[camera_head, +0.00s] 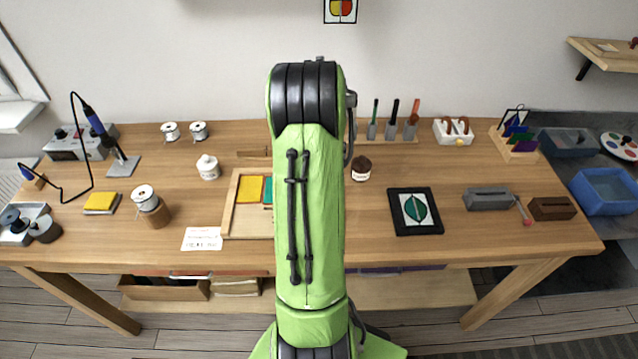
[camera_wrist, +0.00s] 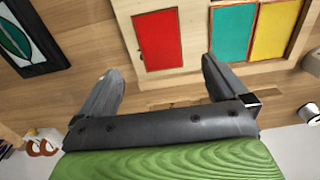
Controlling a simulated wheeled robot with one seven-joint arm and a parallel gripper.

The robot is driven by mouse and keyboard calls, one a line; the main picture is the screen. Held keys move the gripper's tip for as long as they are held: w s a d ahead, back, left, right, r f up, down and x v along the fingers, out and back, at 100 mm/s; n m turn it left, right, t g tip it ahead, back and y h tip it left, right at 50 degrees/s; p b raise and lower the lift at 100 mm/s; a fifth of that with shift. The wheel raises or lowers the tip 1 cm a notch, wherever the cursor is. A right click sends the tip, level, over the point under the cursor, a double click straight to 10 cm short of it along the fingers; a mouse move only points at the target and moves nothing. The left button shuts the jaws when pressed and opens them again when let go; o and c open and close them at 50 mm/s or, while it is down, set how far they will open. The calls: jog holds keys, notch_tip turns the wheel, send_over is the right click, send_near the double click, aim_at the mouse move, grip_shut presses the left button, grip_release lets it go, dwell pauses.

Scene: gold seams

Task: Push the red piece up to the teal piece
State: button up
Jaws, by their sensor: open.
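In the wrist view the red piece (camera_wrist: 159,40) lies flat on the pale wooden tray (camera_wrist: 196,54). The teal piece (camera_wrist: 232,33) lies to its right, with a strip of bare wood between them. The yellow piece (camera_wrist: 276,28) lies close against the teal piece's right side. My gripper (camera_wrist: 161,65) is open and empty, its fingers spread to either side of the red piece's near end; contact cannot be told. In the head view the teal piece (camera_head: 267,190) shows partly beside my arm, which hides the red piece and my gripper.
A dark framed panel with a leaf design (camera_head: 415,211) lies right of my arm. A brown-lidded jar (camera_head: 361,169) stands behind it. The table's front middle is mostly clear.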

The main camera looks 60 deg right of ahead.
notch_tip(320, 180, down, 8)
jog(key=shift+f+b, duration=0.1)
jog(key=shift+b, duration=0.6)
jog(key=c, duration=1.1)
